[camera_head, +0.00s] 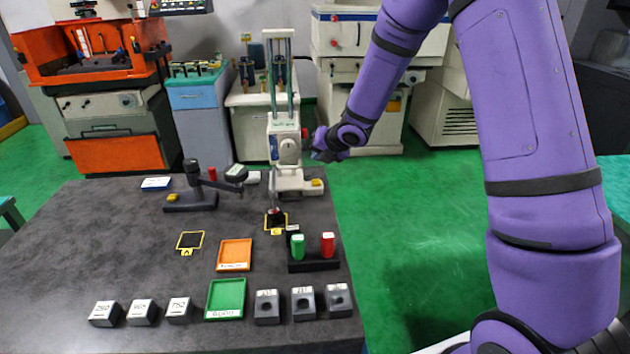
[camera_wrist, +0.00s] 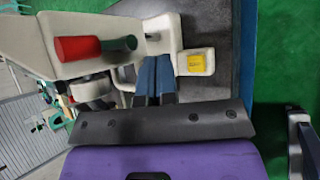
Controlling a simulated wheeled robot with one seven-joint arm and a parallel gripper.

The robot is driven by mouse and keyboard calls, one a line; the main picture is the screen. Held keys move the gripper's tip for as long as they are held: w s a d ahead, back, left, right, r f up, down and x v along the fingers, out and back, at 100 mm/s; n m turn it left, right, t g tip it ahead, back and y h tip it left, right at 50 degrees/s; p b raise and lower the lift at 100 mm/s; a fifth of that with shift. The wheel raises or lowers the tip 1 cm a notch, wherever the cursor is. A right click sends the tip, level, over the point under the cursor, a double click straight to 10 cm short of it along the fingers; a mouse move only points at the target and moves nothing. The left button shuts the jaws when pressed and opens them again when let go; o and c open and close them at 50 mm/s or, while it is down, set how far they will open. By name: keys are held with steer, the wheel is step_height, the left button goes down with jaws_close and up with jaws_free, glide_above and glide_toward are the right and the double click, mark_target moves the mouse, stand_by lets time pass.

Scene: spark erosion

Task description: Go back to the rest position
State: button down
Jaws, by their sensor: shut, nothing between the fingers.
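My gripper (camera_head: 320,153) hangs at the end of the purple arm, just right of the small white bench machine (camera_head: 286,150) at the table's right edge. In the wrist view its two blue-grey fingers (camera_wrist: 156,60) lie side by side, shut and empty. They overlap the white machine body in that view, and I cannot tell whether they touch it. The arm reaches in from the right, bent down toward the machine.
The dark table (camera_head: 130,255) holds a black indicator stand (camera_head: 190,200), an orange tray (camera_head: 234,255), a green tray (camera_head: 225,299), a rack (camera_head: 314,263) with green and red pieces, and several blocks. Larger machines stand behind. Green floor (camera_head: 420,230) right of the table is clear.

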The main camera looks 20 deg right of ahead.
steer(key=s+d+r+m+h, duration=0.3)
steer(key=s+d+r+m, duration=0.1)
steer(key=s+r+m, duration=0.5)
steer(key=s+d+r+m+h, duration=0.2)
steer(key=s+d+r+m, duration=0.2)
steer(key=s+r+m, duration=0.55)
steer(key=s+a+r+m+g, duration=0.1)
steer(key=s+r+m, duration=0.1)
steer(key=s+m, duration=0.4)
steer(key=s+r+m+g+y, duration=0.1)
steer(key=s+m, duration=0.6)
steer(key=s, duration=1)
step_height(320, 180, up, 3)
steer(key=shift+s+a+f+g, duration=0.2)
steer(key=shift+s+a+g, duration=0.15)
steer(key=shift+g, duration=0.25)
